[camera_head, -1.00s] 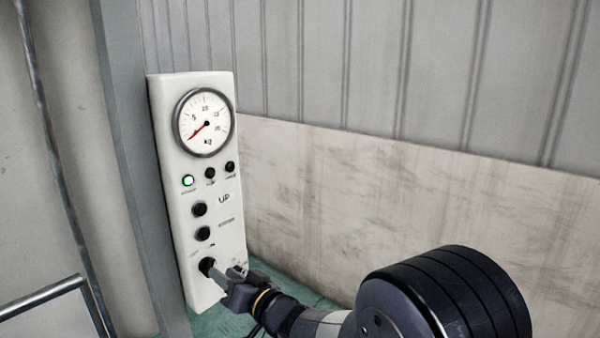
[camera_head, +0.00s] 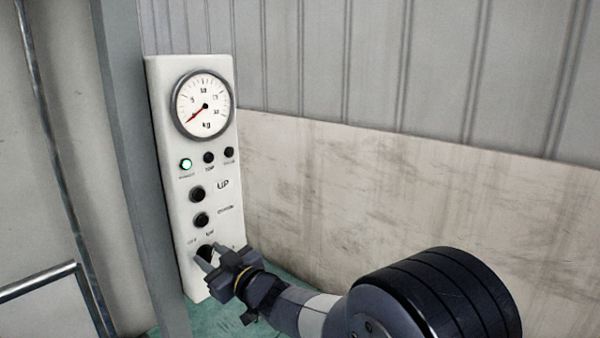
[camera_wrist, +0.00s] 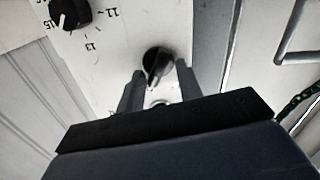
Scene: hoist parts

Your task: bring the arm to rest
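My gripper (camera_head: 212,258) is at the lower part of the white control panel (camera_head: 172,200), in front of its lowest black knob (camera_head: 204,250). In the wrist view my gripper (camera_wrist: 160,80) has its two fingers apart. The black knob (camera_wrist: 157,61) with a pale pointer line shows between and just beyond the fingertips. I see gaps beside the knob, and nothing is held. In the head view the gripper partly hides this knob and its labels.
The panel carries a round gauge (camera_head: 203,103) with a red needle, a lit green lamp (camera_head: 186,164) and black buttons (camera_head: 197,194). A second knob (camera_wrist: 70,13) with numbers shows in the wrist view. A grey post (camera_head: 130,120) stands left, and a wall (camera_head: 400,180) behind.

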